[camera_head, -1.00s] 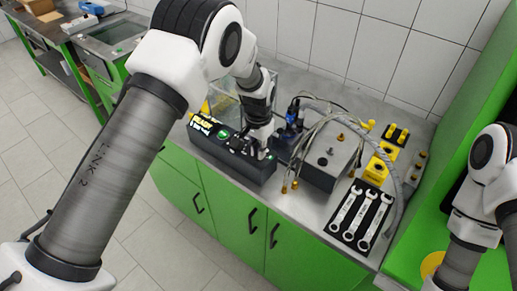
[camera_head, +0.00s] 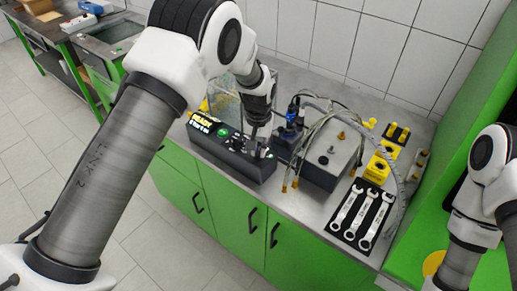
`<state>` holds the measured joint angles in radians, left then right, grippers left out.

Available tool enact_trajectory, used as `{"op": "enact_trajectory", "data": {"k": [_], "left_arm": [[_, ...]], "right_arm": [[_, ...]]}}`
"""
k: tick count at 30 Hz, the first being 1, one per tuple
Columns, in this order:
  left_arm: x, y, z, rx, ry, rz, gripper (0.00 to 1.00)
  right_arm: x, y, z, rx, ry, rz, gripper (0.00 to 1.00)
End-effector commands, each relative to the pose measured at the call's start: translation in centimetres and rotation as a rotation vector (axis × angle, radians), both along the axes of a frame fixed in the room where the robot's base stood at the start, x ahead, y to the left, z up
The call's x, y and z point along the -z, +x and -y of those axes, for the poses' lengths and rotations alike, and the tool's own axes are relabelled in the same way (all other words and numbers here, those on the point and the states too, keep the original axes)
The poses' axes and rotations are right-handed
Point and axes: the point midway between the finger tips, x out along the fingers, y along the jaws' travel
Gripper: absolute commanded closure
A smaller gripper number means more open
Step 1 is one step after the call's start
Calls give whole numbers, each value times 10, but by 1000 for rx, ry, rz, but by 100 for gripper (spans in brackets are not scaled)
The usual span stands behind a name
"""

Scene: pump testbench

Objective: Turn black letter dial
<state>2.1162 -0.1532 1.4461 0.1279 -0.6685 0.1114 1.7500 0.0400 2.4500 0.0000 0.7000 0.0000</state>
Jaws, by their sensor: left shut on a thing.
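A black control box (camera_head: 218,158) stands at the front left of the bench, with a lit display reading READY (camera_head: 201,122) and a green button (camera_head: 223,132). My left gripper (camera_head: 254,150) points down at the right part of the box top. It is shut on the black letter dial, which its fingers mostly hide; the dial's letters cannot be read. My right arm shows at the right edge, but its gripper is out of view.
A dark pump box (camera_head: 328,163) with hoses and a blue fitting (camera_head: 293,115) stands right of the control box. Several wrenches (camera_head: 362,215) lie on a black mat in front. Yellow blocks (camera_head: 380,168) stand further right, near a green panel (camera_head: 452,110).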

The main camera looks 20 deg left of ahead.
Motion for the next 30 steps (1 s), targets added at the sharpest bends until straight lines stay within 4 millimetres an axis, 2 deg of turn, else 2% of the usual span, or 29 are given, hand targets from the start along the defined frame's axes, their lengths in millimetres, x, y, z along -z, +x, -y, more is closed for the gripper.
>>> {"op": "enact_trajectory", "data": {"k": [9,15,30], "left_arm": [[2,-1,0,-263,1,-3,100],[2,-1,1,-379,1,-3,100],[1,-1,1,-461,1,-4,100]], "right_arm": [[6,0,0,0,0,0,60],[7,0,0,0,0,0,60],[8,0,0,0,0,0,60]]}}
